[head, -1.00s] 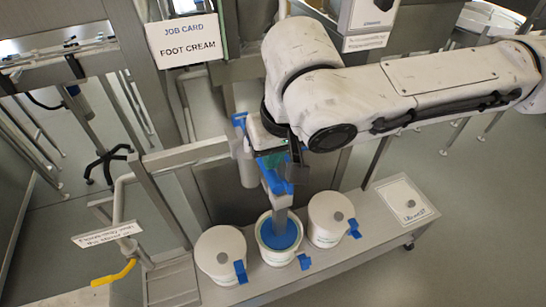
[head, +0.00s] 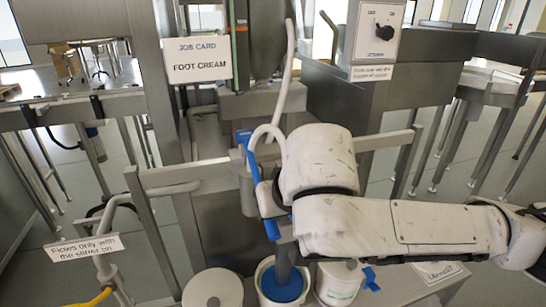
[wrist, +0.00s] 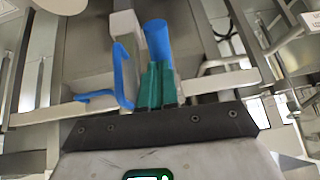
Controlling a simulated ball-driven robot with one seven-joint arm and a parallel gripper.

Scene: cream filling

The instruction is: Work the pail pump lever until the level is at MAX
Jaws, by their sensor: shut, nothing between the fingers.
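My gripper (wrist: 156,72) is shut and empty in the wrist view, its green fingers close together. A thick blue grip (wrist: 157,40) stands just beyond the fingertips; I cannot tell whether they touch it. A bent blue bar (wrist: 124,75) is to the left of the fingers. In the head view a blue bent bar (head: 246,152) shows left of my arm, and my arm hides the fingers. Below my arm is an open white pail with blue inside (head: 283,287), with a grey shaft standing in it. I cannot make out a level or a MAX mark.
Two lidded white pails, left (head: 213,290) and right (head: 340,283), flank the open one. A rail (head: 185,178) crosses behind them. A yellow-handled pipe (head: 95,298) is at lower left, beside a sign (head: 86,247). A switch box (head: 378,32) stands at upper right.

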